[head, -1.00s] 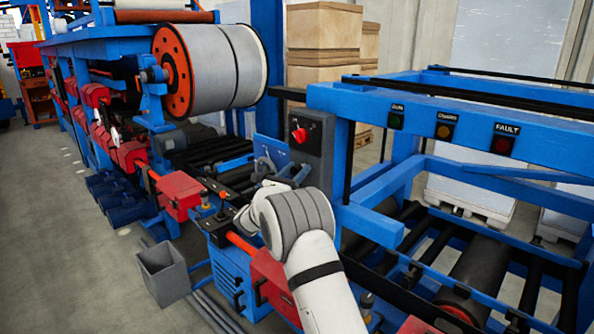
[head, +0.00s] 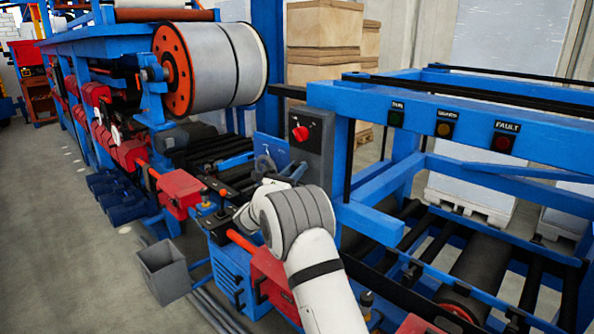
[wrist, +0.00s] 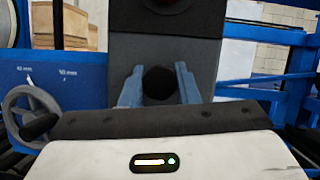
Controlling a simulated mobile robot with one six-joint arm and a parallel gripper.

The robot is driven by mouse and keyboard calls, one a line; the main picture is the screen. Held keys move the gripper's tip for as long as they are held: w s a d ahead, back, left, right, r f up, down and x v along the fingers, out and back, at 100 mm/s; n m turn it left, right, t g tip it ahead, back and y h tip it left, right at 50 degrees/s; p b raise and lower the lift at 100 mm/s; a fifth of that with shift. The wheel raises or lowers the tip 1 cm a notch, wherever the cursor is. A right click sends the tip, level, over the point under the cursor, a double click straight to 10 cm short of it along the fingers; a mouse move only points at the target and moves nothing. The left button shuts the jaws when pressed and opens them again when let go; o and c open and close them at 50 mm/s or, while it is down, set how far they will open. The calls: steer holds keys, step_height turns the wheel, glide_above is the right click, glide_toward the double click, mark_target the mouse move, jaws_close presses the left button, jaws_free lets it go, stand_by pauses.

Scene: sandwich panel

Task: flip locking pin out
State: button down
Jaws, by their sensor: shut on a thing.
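In the wrist view, a round black knob (wrist: 159,83) stands out in front of the grey face of a dark panel (wrist: 200,45). I take it for the locking pin's end, but its shaft is hidden. The two blue-grey fingers of my gripper (wrist: 158,86) are on either side of the knob, shut on it. In the head view my white arm reaches to just below the grey control box (head: 312,140), beside a handwheel (head: 264,167).
A blue scale plate (wrist: 60,75) is at the left in the wrist view. Blue frame beams (head: 440,118) and rollers (head: 480,275) lie to the right. A grey bin (head: 164,272) stands on the floor.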

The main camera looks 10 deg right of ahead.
steer(key=shift+s+a+b, duration=0.35)
steer(key=shift+s+a, duration=0.05)
steer(key=shift+a, duration=0.25)
steer(key=shift+s+a+b, duration=0.3)
steer(key=shift+s+a, duration=0.05)
steer(key=shift+a, duration=0.25)
steer(key=shift+d, duration=0.1)
steer(key=c, duration=1.5)
jaws_free()
steer(key=o, duration=0.3)
steer(key=shift+o, duration=0.5)
steer(key=b, duration=0.3)
glide_toward(293, 167)
steer(key=shift+s, duration=0.1)
